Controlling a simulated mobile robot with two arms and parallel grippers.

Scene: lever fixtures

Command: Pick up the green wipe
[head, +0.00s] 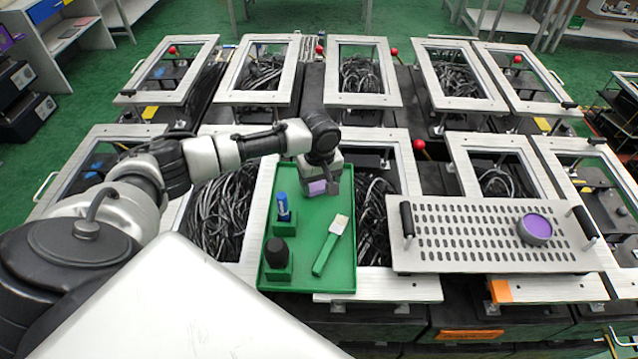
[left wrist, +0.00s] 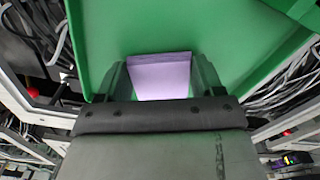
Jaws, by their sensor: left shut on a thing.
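My left gripper (head: 320,188) is over the far end of the green tray (head: 342,280). It is shut on a lilac block-like wipe (left wrist: 160,78), which sits between the two dark fingers in the left wrist view. The wipe also shows as a small purple patch in the head view (head: 317,187). The wipe looks lilac, and I see no separate green wipe. The tray also shows in the left wrist view (left wrist: 225,30). I cannot tell whether the wipe touches the tray floor. My right gripper is not in view.
A green-handled brush or scraper (head: 331,246) lies in the tray. A blue bottle (head: 282,204) and a black knob-like item (head: 278,251) stand in green holders at its left. A perforated metal plate (head: 460,235) with a purple-topped disc (head: 535,228) is to the right.

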